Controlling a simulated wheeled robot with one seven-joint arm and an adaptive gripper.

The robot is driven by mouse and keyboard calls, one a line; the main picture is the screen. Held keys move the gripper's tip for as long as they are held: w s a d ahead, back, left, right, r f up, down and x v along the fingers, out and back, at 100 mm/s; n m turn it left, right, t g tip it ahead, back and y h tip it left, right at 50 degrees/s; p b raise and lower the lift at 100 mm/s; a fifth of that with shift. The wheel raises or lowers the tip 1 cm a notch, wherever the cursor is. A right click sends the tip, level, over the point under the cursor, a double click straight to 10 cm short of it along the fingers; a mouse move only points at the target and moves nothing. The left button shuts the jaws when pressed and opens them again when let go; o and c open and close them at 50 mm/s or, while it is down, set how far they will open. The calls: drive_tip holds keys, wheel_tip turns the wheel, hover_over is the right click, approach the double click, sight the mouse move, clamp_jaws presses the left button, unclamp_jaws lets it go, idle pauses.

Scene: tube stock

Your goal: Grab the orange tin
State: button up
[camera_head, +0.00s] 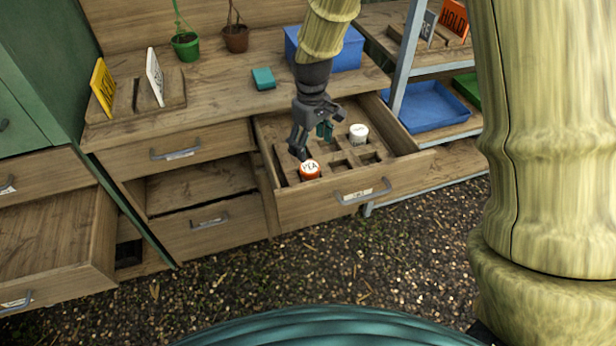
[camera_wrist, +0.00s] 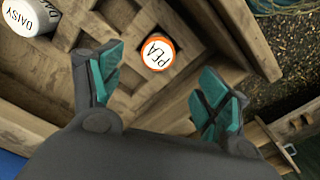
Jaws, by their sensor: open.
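The orange tin (camera_head: 310,170), with a white lid marked PEA, stands in a compartment of the open drawer (camera_head: 330,203), near its front left part. In the wrist view the orange tin (camera_wrist: 158,54) shows lid-on, just beyond and between the fingers. My gripper (camera_head: 312,147) is above the drawer, pointing down, just behind the tin in the head view. In the wrist view my gripper (camera_wrist: 160,95) has its teal-padded fingers wide apart with nothing between them. Neither finger visibly touches the tin.
A white tin (camera_head: 358,134) marked DAISY in the wrist view (camera_wrist: 30,16) stands in the same drawer, to the right. Wooden dividers and drawer walls surround the tins. A blue box (camera_head: 345,52) and small teal block (camera_head: 263,78) sit on the bench top behind.

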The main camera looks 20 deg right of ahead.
sight(310, 167)
drive_tip(key=f, duration=0.5)
drive_tip(key=shift+w+a+f, duration=0.1)
drive_tip(key=shift+w+a, duration=0.05)
drive_tip(key=shift+a, duration=0.05)
drive_tip(key=shift+w+d+f+p, duration=0.1)
drive_tip(key=shift+f+p, duration=0.25)
drive_tip(key=shift+f, duration=1.1)
drive_tip(key=shift+d+f+p, duration=0.1)
drive_tip(key=shift+f+p, duration=0.25)
drive_tip(key=shift+f, duration=1.1)
drive_tip(key=shift+c, duration=0.2)
drive_tip(key=c, duration=1.1)
drive_tip(key=shift+c, duration=0.2)
